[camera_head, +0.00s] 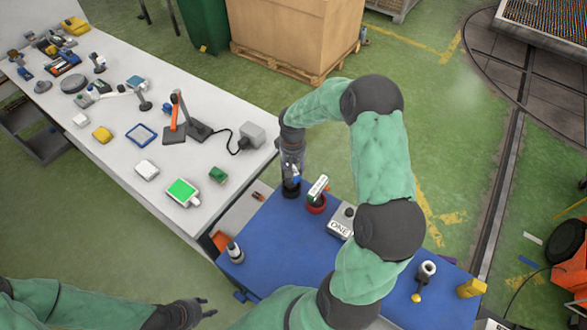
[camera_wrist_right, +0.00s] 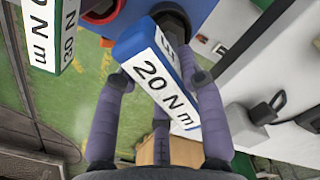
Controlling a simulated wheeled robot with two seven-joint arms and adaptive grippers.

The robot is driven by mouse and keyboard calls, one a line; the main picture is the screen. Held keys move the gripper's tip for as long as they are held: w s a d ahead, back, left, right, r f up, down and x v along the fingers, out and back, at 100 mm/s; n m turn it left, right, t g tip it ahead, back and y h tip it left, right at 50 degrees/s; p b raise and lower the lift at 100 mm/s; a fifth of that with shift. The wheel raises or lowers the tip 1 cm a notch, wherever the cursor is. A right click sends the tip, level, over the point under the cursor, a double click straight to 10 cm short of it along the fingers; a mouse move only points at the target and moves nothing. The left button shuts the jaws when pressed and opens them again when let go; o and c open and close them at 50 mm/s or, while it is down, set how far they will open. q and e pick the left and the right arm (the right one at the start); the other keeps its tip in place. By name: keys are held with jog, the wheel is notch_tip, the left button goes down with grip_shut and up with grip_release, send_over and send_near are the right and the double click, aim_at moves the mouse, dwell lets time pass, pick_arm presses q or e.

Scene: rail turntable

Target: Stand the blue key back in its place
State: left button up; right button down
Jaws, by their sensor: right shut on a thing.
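The blue key, a block with white faces marked "20 N m" (camera_wrist_right: 165,82), is between the fingers of my right gripper (camera_wrist_right: 160,95) in the right wrist view. In the head view the right gripper (camera_head: 292,165) points down at the back left corner of the blue table top, with a bit of the blue key (camera_head: 295,177) showing. A dark round holder (camera_head: 291,189) is right below the key. I cannot tell whether the key touches or sits in it. My left gripper (camera_head: 207,307) is open and empty at the bottom, left of the blue top.
A white bench (camera_head: 150,195) with several items lies left.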

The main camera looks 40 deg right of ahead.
jog(key=shift+a+f+b, duration=0.25)
jog(key=shift+f+b, duration=0.25)
jog(key=shift+f, duration=0.05)
jog(key=shift+s+a+f+b, duration=0.15)
jog(key=shift+a+f+b, duration=0.1)
jog(key=shift+f+b, duration=0.1)
jog(key=c, duration=0.7)
grip_release()
jog(key=shift+r, duration=0.15)
